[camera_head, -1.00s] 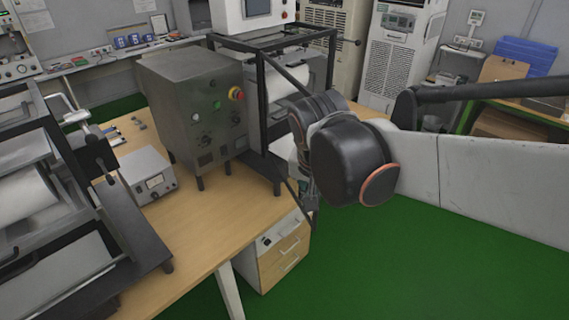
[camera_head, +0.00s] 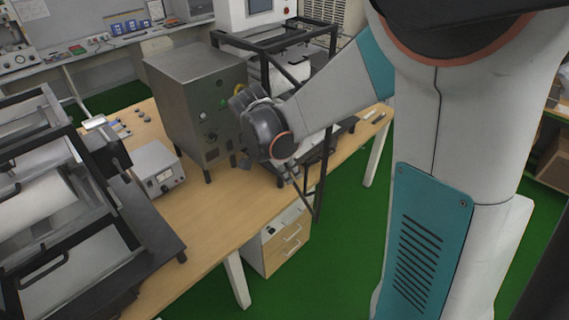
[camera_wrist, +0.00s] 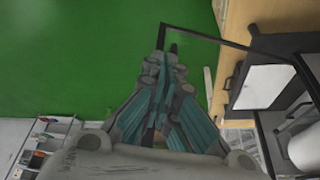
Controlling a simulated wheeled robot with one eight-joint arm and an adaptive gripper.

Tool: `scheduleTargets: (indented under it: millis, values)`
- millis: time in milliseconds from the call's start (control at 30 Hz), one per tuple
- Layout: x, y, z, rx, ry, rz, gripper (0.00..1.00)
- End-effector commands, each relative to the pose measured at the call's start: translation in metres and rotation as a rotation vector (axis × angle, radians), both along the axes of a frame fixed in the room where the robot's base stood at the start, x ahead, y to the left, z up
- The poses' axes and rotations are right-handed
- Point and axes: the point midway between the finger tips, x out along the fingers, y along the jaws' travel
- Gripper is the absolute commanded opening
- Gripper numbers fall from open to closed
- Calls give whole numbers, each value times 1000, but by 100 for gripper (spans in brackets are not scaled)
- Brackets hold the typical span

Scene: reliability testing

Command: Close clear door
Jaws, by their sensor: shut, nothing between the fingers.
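The clear door shows as a thin black frame (camera_head: 324,172) standing out from the black-framed machine (camera_head: 275,42) at the table's near edge. Its pane is hard to see. In the wrist view the door frame (camera_wrist: 222,40) crosses from the fingertips toward the machine at the right. My gripper (camera_head: 292,178) is shut and empty, beside the door frame at its outer part. In the wrist view my gripper (camera_wrist: 168,50) has its tips close to the frame's corner; I cannot tell whether they touch. My arm hides part of the machine.
A grey metal box (camera_head: 195,105) stands left of the machine, with a small meter box (camera_head: 155,168) before it. Another roller machine (camera_head: 50,215) fills the left. A drawer unit (camera_head: 275,245) is below the table (camera_head: 215,225). The green floor is open in front.

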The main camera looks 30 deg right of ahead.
Motion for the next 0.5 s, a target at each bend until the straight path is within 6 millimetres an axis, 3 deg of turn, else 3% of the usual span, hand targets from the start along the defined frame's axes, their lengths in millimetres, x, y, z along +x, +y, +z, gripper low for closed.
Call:
scheduleTargets:
  millis: [333,500]
  values:
    - [-1,-26,-65,0,0,-1,0]
    - [-3,-51,-62,1,-1,-2,0]
